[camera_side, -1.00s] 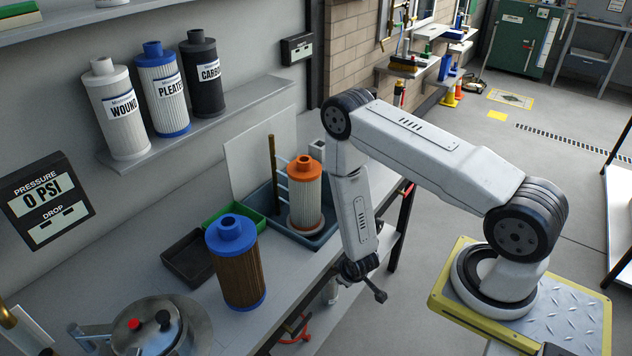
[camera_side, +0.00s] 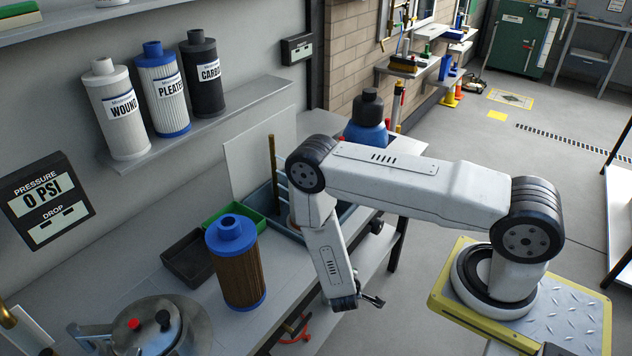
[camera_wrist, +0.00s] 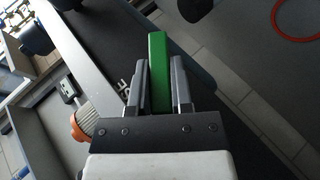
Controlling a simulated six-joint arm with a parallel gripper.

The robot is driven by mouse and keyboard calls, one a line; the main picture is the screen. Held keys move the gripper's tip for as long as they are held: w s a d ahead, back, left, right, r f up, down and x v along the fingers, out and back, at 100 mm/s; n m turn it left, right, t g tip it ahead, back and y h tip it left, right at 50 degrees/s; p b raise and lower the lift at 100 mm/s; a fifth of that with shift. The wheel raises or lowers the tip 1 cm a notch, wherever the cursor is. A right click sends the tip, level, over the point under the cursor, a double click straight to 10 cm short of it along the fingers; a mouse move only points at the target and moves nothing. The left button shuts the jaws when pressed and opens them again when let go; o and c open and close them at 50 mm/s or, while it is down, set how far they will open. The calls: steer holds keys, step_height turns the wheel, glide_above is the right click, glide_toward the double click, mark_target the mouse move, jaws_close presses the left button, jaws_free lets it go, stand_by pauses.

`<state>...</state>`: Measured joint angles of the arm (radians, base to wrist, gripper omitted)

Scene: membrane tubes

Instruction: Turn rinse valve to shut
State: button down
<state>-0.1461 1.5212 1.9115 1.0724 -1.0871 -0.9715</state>
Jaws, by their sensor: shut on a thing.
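In the wrist view, my gripper (camera_wrist: 158,78) is shut on a flat green bar (camera_wrist: 158,48), which sticks out past both fingertips. The bar looks like a lever handle, but its pivot and any valve body are hidden, so I cannot tell its setting. In the side view, my gripper (camera_side: 372,301) is low in front of the bench edge, below the bench top. The green bar cannot be made out there.
On the bench (camera_side: 272,262) stand a brown filter with blue caps (camera_side: 240,272), a dark tray (camera_side: 187,258) and a steel lidded vessel (camera_side: 160,328). A blue bottle (camera_side: 366,135) stands at the back. A red ring (camera_wrist: 297,20) shows in the wrist view.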

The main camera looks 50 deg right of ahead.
steer(key=h, duration=0.2)
steer(key=n+h, duration=0.1)
steer(key=h, duration=0.1)
steer(key=shift+d+r+t, duration=0.15)
steer(key=shift+r+t, duration=0.05)
steer(key=shift+t, duration=0.2)
steer(key=shift+r+n+t+h, duration=0.3)
steer(key=shift+n+t+h, duration=0.25)
steer(key=shift+h, duration=0.85)
steer(key=c, duration=0.5)
jaws_free()
steer(key=shift+c, duration=0.2)
steer(key=shift+v, duration=3.85)
steer(key=shift+f, duration=0.1)
